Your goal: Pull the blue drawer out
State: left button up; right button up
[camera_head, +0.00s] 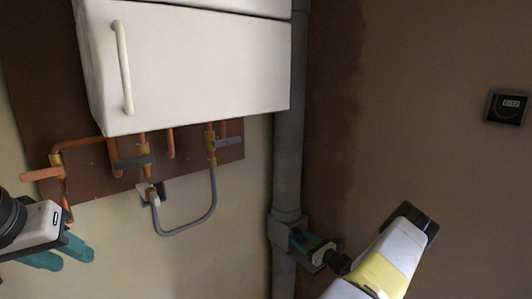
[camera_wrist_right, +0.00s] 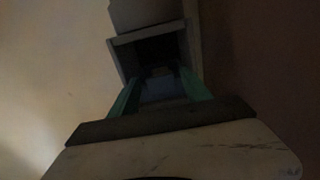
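No clearly blue drawer shows in the head view. In the right wrist view a dim bluish surface (camera_wrist_right: 163,88) lies between the teal fingers of my right gripper (camera_wrist_right: 160,78), in front of a grey box (camera_wrist_right: 122,41) with a dark opening. It may be the drawer; the light is too poor to be sure. My right gripper's fingers are apart, at the opening; I cannot tell whether they touch anything. In the head view my right gripper (camera_head: 304,240) is at the grey box on the pipe. My left gripper (camera_head: 74,258) is open and empty at lower left.
A white cabinet (camera_head: 195,60) with a vertical handle hangs on the wall. Copper pipes with grey levers (camera_head: 137,161) and a looped grey hose (camera_head: 185,231) are below it. A vertical grey pipe (camera_head: 288,150) runs beside it. A small display (camera_head: 507,107) is on the brown right wall.

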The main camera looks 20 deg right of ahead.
jog(key=shift+w+a+r, duration=0.15)
jog(key=shift+w+r, duration=0.05)
jog(key=shift+w, duration=0.1)
jog(key=shift+c, duration=0.8)
jog(key=shift+s, duration=0.35)
jog(key=c, duration=0.4)
jog(key=shift+o, duration=0.2)
jog(key=shift+v, duration=4.7)
jog(key=o, duration=1)
jog(key=shift+s+d+f, duration=0.1)
jog(key=shift+d, duration=0.1)
